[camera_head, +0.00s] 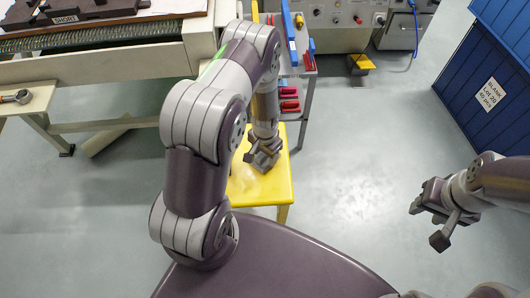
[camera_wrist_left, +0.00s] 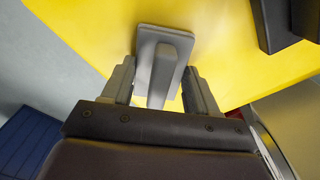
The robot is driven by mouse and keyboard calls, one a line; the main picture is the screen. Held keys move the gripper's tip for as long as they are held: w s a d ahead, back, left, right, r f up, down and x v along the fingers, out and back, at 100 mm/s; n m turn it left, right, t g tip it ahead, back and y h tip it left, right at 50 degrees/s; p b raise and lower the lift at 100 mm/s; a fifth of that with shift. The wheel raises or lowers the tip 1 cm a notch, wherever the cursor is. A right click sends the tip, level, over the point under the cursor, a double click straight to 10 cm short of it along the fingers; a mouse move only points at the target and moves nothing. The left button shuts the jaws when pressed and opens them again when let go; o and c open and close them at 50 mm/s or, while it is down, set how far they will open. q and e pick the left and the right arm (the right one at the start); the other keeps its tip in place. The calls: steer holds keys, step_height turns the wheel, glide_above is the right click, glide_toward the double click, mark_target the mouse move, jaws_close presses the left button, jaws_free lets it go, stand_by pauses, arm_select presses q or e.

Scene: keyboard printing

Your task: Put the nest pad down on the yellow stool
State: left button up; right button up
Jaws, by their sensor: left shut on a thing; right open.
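The yellow stool (camera_head: 274,189) stands in front of the bench, partly hidden behind my left arm. It fills much of the left wrist view (camera_wrist_left: 85,28). My left gripper (camera_head: 262,158) points down over the stool top. In the left wrist view its fingers (camera_wrist_left: 160,80) are shut on the upright grip of a small grey plate, the nest pad (camera_wrist_left: 172,42). The pad is seen against the yellow top; whether it touches the top I cannot tell. In the head view the gripper hides most of it. My right gripper (camera_head: 432,218) is open and empty at the right, over bare floor.
A dark block-like thing (camera_wrist_left: 288,22) shows at the top right of the left wrist view. A rack with red and blue items (camera_head: 291,95) stands behind the stool. A machine bench (camera_head: 110,60) is at the left, blue bins (camera_head: 492,75) at the right. The floor between is clear.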

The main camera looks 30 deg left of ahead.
arm_select(q)
steer(key=o, duration=0.9)
steer(key=shift+f, duration=0.15)
steer(key=shift+o, duration=0.2)
